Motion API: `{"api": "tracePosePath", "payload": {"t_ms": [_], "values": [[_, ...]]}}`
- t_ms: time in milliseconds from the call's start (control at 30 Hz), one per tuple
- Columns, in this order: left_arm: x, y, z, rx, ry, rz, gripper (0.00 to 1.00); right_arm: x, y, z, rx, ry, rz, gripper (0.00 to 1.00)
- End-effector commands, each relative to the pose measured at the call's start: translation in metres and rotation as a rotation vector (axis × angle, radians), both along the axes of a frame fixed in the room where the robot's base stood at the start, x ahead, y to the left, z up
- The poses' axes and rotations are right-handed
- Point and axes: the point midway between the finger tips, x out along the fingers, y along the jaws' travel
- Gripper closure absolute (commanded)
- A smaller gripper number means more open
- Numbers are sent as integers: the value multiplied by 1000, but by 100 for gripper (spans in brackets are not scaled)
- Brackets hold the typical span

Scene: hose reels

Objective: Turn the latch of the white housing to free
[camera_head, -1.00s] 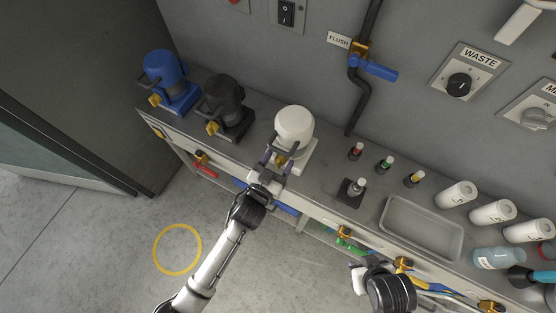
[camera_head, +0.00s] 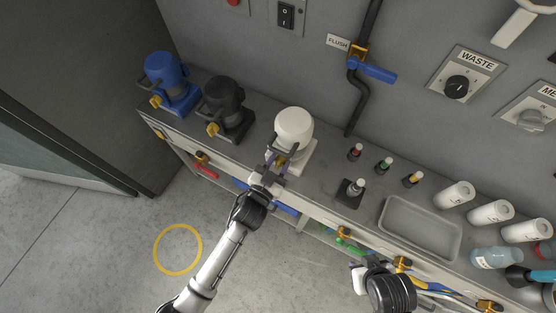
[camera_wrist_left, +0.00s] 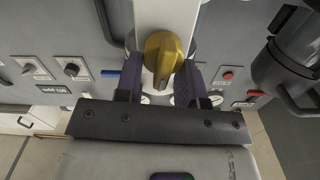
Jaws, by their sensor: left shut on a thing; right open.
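The white housing (camera_head: 293,127) stands on the bench right of a black one and a blue one. Its yellow latch (camera_wrist_left: 163,52) shows between my left gripper's two fingers in the left wrist view, with its narrow ridge pointing toward the gripper. My left gripper (camera_head: 275,163) reaches the front of the white housing and is shut on the latch. It mostly hides the latch in the head view. My right gripper (camera_head: 359,276) is open and empty, low in the head view in front of the bench.
The black housing (camera_head: 227,106) and blue housing (camera_head: 168,80) stand to the left, with yellow latches. Small bottles, a grey tray (camera_head: 398,240) and white canisters (camera_head: 455,194) are to the right. Valves and hoses run along the bench front.

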Motion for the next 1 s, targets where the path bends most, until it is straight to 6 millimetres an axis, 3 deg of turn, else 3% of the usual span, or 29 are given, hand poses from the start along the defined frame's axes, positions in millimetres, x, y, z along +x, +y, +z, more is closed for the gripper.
{"api": "tracePosePath", "payload": {"t_ms": [400,1000], "values": [[-3,-6,0,341,-169,0,88,0,0,19,1,0,-1,57],[-6,-11,-9,851,-424,1,88,0,3,23,9,0,-6,57]]}}
